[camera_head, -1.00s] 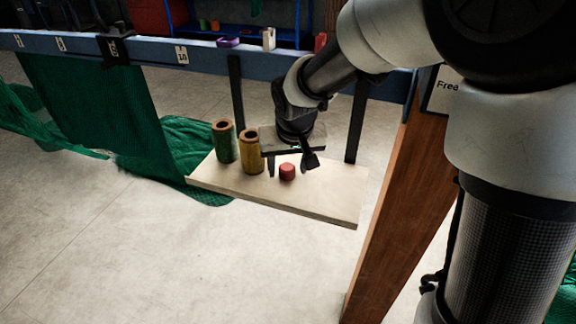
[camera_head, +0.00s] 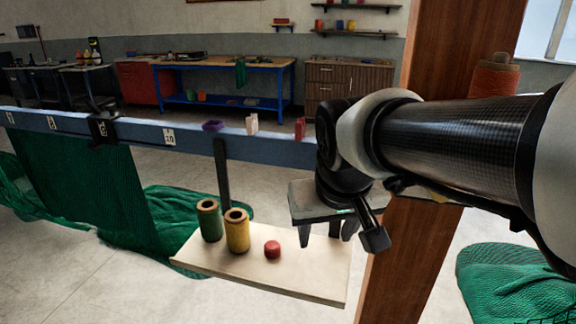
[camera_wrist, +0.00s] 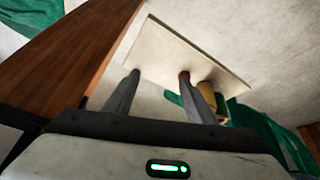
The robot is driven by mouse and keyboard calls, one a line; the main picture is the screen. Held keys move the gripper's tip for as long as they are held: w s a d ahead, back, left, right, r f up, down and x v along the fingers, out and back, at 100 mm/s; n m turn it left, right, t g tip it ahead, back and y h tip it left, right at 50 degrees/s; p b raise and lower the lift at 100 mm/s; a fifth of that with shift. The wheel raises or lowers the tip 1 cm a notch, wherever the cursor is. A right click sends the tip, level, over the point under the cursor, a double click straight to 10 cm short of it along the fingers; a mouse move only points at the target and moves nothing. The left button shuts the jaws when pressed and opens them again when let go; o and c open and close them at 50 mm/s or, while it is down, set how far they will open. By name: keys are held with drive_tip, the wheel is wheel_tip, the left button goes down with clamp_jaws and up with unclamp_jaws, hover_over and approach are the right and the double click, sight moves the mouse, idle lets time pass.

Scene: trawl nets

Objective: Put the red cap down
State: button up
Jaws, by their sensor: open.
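The red cap (camera_head: 272,249) rests on the pale wooden shelf board (camera_head: 310,277), to the right of the yellow tube. My gripper (camera_head: 325,233) is open and empty, above the board and to the right of the cap, apart from it. In the wrist view, my gripper's two fingers (camera_wrist: 158,74) stand apart over the board (camera_wrist: 165,50), with nothing between them. A bit of the red cap (camera_wrist: 184,72) shows behind the right fingertip; the rest is hidden.
A green tube (camera_head: 209,221) and a yellow tube (camera_head: 237,231) stand upright on the board. A blue rail (camera_head: 90,125) runs behind, bearing small items. A wooden post (camera_head: 395,255) stands close on the right. Green netting (camera_head: 85,185) hangs at left.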

drive_tip(key=s+d+m, duration=0.1)
drive_tip(key=s+d, duration=0.3)
drive_tip(key=s, duration=0.5)
drive_tip(key=shift+d, duration=0.3)
